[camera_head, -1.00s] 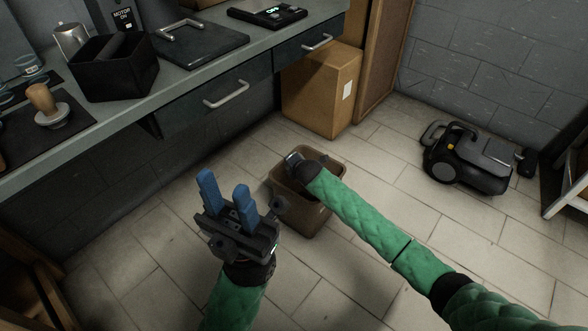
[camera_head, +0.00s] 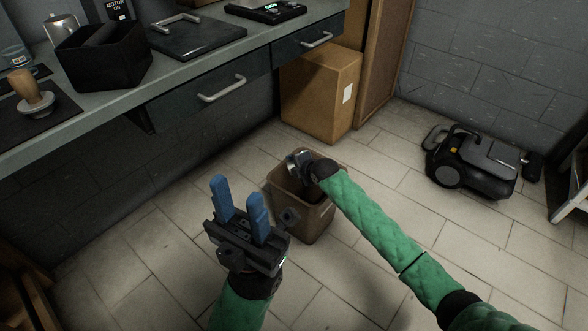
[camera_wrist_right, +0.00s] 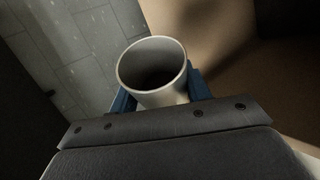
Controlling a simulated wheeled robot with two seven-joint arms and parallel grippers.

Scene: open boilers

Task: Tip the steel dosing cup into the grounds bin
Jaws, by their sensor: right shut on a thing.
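The steel dosing cup (camera_wrist_right: 152,72) shows in the right wrist view, its round mouth facing the camera and its inside dark. The blue fingers of my right gripper (camera_wrist_right: 161,95) are shut on it from both sides. In the head view my right gripper (camera_head: 298,162) is at the brown grounds bin's opening, largely hidden by its own wrist; I cannot make out the cup there or its tilt. The grounds bin (camera_head: 317,222) stands on the floor. My left gripper (camera_head: 239,190) is open and empty, in front and to the left of the bin.
A cardboard box (camera_head: 318,95) stands behind the bin. The counter (camera_head: 185,78) with drawers runs along the left, holding a black box (camera_head: 103,65) and a wooden-handled tamper (camera_head: 32,90). A black machine (camera_head: 472,165) lies on the floor at right. Floor around the bin is clear.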

